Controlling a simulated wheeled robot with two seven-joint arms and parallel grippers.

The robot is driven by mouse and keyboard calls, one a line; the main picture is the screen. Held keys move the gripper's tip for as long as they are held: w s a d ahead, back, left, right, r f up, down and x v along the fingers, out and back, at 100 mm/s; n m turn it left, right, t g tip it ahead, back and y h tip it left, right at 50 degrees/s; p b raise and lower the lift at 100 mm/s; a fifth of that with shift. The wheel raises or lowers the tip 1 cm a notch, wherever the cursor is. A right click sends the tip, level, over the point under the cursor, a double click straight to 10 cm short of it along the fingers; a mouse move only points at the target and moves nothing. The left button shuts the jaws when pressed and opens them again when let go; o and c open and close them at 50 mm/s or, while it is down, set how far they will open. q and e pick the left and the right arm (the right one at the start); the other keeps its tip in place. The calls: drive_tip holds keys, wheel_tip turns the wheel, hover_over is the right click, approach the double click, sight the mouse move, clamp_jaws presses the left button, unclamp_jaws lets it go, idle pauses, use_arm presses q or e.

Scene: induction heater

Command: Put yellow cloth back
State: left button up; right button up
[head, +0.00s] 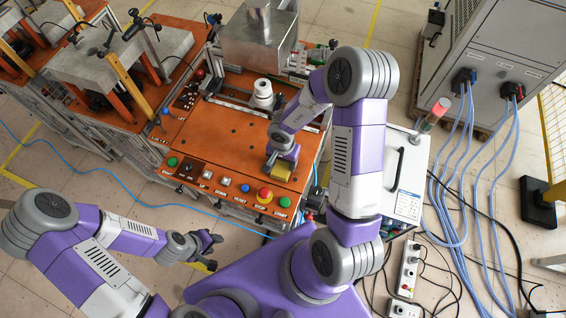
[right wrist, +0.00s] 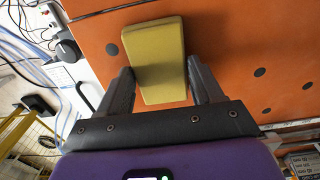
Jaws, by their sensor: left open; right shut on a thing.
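The yellow cloth (head: 282,172) is a folded yellow block at the right part of the orange worktop (head: 215,140). It also shows in the right wrist view (right wrist: 155,45), between the two dark fingers. My right gripper (head: 273,155) is shut on the cloth, low at the worktop. I cannot tell whether the cloth touches the surface. My left gripper (head: 209,242) is open and empty in front of the worktop's front edge.
Push buttons and a red emergency stop (head: 264,195) line the worktop's front edge. A white cylindrical part (head: 262,93) stands toward the back, before a metal box (head: 258,38). A grey cabinet (head: 490,60) with blue cables is at right. The worktop's middle is clear.

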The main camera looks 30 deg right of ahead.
sight(283, 165)
drive_tip(key=o, duration=0.9)
drive_tip(key=shift+o, duration=0.2)
wheel_tip(283, 165, up, 12)
drive_tip(key=p, duration=0.5)
